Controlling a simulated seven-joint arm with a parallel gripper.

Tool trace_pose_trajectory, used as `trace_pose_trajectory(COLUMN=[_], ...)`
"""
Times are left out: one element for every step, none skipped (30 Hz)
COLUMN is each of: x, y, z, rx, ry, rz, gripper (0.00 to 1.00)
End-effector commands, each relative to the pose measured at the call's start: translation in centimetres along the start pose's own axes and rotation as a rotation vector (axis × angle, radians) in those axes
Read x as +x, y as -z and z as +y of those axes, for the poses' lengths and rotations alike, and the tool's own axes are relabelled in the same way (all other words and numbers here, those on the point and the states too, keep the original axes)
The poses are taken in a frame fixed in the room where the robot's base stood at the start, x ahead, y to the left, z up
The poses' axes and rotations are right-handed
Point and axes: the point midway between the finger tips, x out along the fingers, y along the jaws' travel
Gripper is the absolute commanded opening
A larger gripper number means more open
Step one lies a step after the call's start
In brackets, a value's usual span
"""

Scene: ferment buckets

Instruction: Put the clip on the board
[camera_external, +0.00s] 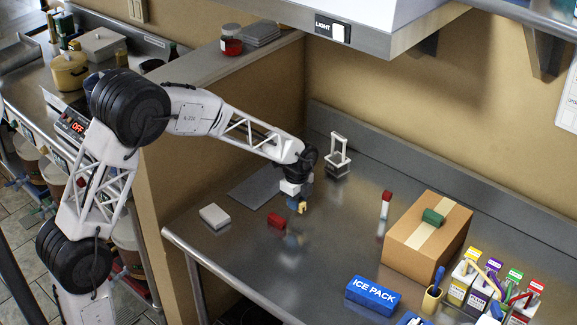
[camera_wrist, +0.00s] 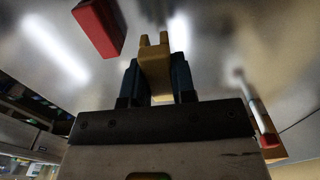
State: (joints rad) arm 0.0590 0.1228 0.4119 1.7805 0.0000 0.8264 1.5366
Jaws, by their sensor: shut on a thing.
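My gripper (camera_external: 298,200) is shut on a small yellow forked piece, which looks like the clip (camera_external: 301,208). In the wrist view the clip (camera_wrist: 155,62) sits between the two dark blue fingers of my gripper (camera_wrist: 155,82), its two prongs pointing away from the palm. My gripper holds it low over the steel table; I cannot tell whether it touches the table. A flat grey sheet, likely the board (camera_external: 250,190), lies on the table to the left of my gripper, partly behind my arm.
A red block (camera_external: 277,220) lies just left of my gripper, also in the wrist view (camera_wrist: 98,27). A pale block (camera_external: 214,216) lies further left. A white-framed stand (camera_external: 338,158), a red-and-white stick (camera_external: 386,204), a cardboard box (camera_external: 420,252) and an ice pack (camera_external: 372,295) stand around.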

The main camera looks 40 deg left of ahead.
Motion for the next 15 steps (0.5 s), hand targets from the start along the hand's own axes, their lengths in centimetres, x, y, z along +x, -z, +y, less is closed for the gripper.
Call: trace_pose_trajectory(x=[0.0, -0.1, -0.1, -0.1, -0.2, -0.2, -0.2, -0.3, -0.3, -0.3, -0.3, -0.4, -0.4, -0.5, -0.5], y=[-0.2, -0.4, -0.7, -1.0, -1.3, -1.8, -2.2, -2.7, -3.4, -3.9, -4.5, -5.3, -5.9, -6.5, -7.4], z=[0.1, 0.2, 0.3, 0.4, 0.6, 0.8, 1.0, 1.2, 1.6, 1.9, 2.2, 2.6, 3.0, 3.3, 3.8], rx=[-0.001, -0.002, -0.002, -0.003, -0.003, -0.004, -0.005, -0.007, -0.008, -0.008, -0.009, -0.012, -0.012, -0.013, -0.015], ry=[0.0, 0.0, 0.001, 0.001, 0.001, 0.002, 0.002, 0.002, 0.001, 0.001, 0.001, 0.001, 0.001, 0.001, 0.001], rz=[0.0, 0.0, 0.0, 0.0, 0.0, 0.0, 0.0, 0.0, 0.0, 0.0, 0.0, -0.001, -0.001, -0.001, -0.001], gripper=[0.03, 0.03, 0.03, 0.03, 0.03, 0.03, 0.03, 0.03, 0.03, 0.03, 0.03, 0.03, 0.03, 0.03, 0.03])
